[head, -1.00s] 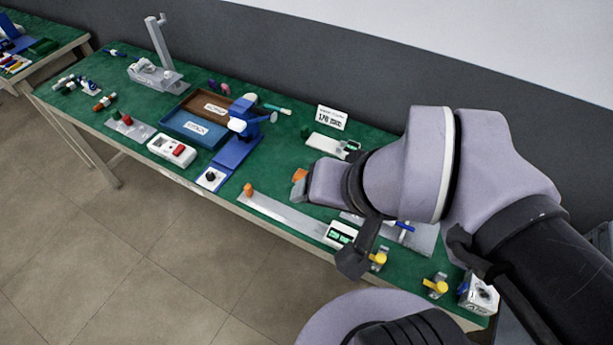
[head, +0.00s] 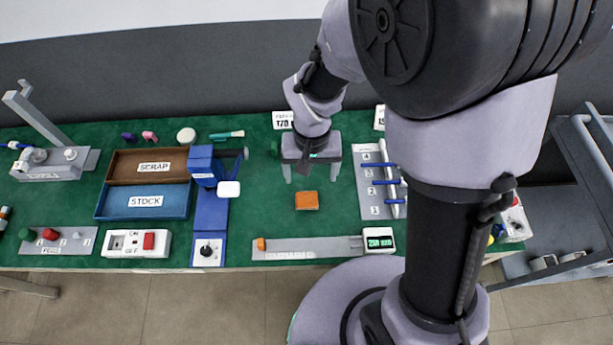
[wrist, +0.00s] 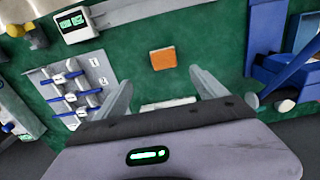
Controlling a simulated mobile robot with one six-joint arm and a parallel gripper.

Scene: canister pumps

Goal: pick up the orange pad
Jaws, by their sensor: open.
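The orange pad (head: 307,201) lies flat on the green table top, a small square block with a lighter edge. In the wrist view the orange pad (wrist: 163,58) lies beyond the fingertips, roughly centred between them. My gripper (head: 312,177) is open and empty, above the table and behind the pad in the head view. In the wrist view my gripper (wrist: 160,78) shows its two fingers spread wide, with the pad apart from both.
A scale-like bar with a green display (head: 379,241) lies in front of the pad. A grey rack with blue-handled pieces (head: 370,200) is at right. A blue press stand (head: 210,215) and the stock tray (head: 108,204) are at left. Green table around the pad is clear.

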